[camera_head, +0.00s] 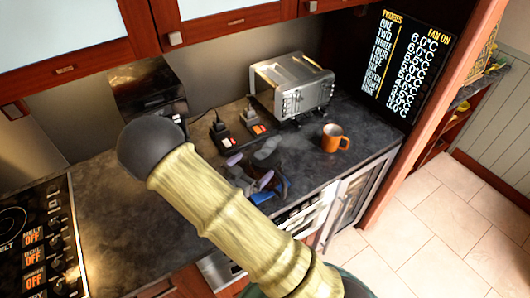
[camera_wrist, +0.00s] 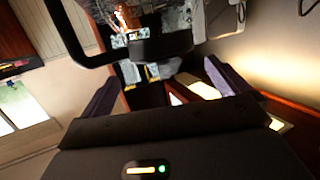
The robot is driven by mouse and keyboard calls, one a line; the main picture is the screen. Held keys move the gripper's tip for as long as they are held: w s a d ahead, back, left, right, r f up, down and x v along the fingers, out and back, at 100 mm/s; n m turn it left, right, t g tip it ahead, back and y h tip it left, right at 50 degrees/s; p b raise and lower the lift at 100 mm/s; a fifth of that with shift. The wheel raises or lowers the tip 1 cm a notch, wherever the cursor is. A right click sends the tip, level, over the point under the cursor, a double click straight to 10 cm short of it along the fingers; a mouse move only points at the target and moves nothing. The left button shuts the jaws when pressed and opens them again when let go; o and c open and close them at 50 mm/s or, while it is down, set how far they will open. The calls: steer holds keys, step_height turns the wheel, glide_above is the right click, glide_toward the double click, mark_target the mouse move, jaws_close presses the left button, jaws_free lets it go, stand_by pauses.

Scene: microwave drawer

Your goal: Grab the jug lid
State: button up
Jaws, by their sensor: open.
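My gripper (camera_head: 250,168) is low over the dark counter in the head view, partly hidden by my arm. Its two purple fingers stand apart in the wrist view (camera_wrist: 166,72), with no object clearly held between them. In the wrist view, a dark rounded piece with a loop (camera_wrist: 150,46) lies just beyond the fingertips. It may be the jug lid and handle, but I cannot tell for sure. A faint greyish, see-through shape (camera_head: 292,140) on the counter beyond my gripper in the head view may be the jug. No lid is clearly visible there.
A silver toaster (camera_head: 291,84) stands behind, with an orange mug (camera_head: 335,138) to its right. Two small dark devices (camera_head: 222,131) (camera_head: 253,120) sit left of the toaster. A black appliance (camera_head: 148,90) and a cooktop (camera_head: 40,235) are at left. Cabinets hang above.

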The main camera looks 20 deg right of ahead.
mark_target(263, 157)
steer(key=shift+w+d+f, duration=0.15)
steer(key=shift+w+d, duration=0.25)
steer(key=shift+d, duration=0.05)
steer(key=shift+w+d+p, duration=0.25)
steer(key=shift+d+p, duration=0.1)
steer(key=shift+p, duration=0.15)
steer(key=p+x, duration=0.2)
steer(key=x, duration=0.1)
steer(key=shift+w+d, duration=0.1)
steer(key=shift+w, duration=0.1)
steer(key=shift+w+d+f, duration=0.3)
steer(key=shift+w, duration=0.05)
steer(key=shift+c, duration=0.4)
steer(key=c, duration=0.6)
